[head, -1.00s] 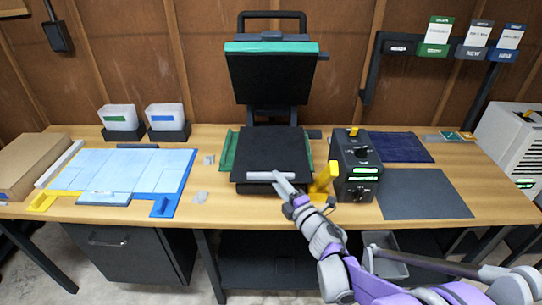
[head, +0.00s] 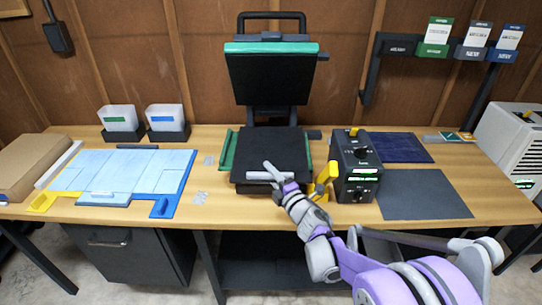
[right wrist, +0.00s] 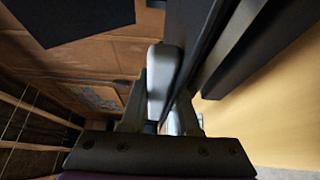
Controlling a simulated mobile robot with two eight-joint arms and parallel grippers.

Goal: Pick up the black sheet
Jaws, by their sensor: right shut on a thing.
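The black sheet (head: 262,152) lies over the lower plate of the open press, with a light grey strip (head: 257,176) along its front edge. My right gripper (head: 274,173) is at that front edge, at the strip. In the right wrist view my gripper (right wrist: 160,115) is shut with the pale rounded strip (right wrist: 157,75) and a dark flat edge between its fingers. The exact contact is partly hidden by the fingers. My left gripper is not in view.
The press's raised upper plate (head: 268,78) stands behind. A yellow lever (head: 324,178) and a black control box (head: 357,165) are close right of my gripper. A dark grey mat (head: 424,194) lies farther right. A blue board (head: 125,175) lies left.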

